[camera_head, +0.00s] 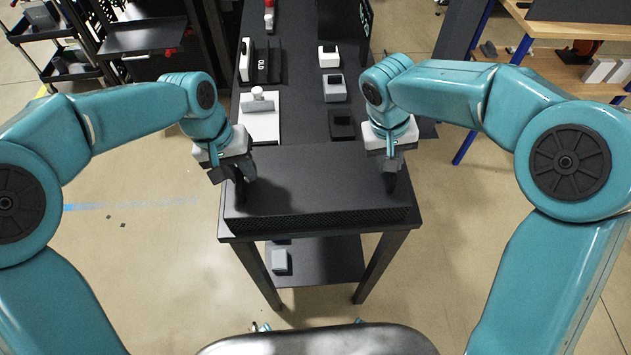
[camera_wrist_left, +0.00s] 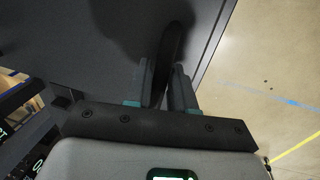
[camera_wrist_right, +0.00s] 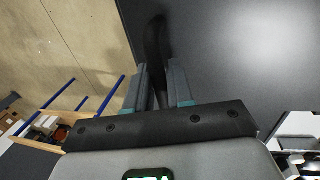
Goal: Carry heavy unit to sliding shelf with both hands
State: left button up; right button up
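The heavy unit (camera_head: 315,190), a wide flat black box with a perforated front face, lies on the near end of a dark table. A dark curved handle stands at each side of it. My left gripper (camera_head: 240,185) is at the left handle (camera_wrist_left: 176,45), its fingers closed around it in the left wrist view. My right gripper (camera_head: 388,175) is at the right handle (camera_wrist_right: 155,40), its fingers likewise closed around it. A flat dark shelf (camera_head: 142,37) juts from a black rack at the upper left; I cannot tell whether it is the sliding shelf.
Behind the unit, the dark table (camera_head: 296,95) bears several white and black small devices. A lower shelf (camera_head: 325,262) holds a small grey device. A cart (camera_head: 60,65) stands at far left, a wooden bench with blue legs (camera_head: 545,30) at right.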

pick_arm(q)
jog(key=shift+w, duration=0.1)
grip_shut()
pick_arm(e)
jog(key=shift+w, duration=0.1)
grip_shut()
pick_arm(q)
jog(key=shift+f, duration=0.1)
pick_arm(e)
jog(key=shift+f, duration=0.15)
dwell(0.4)
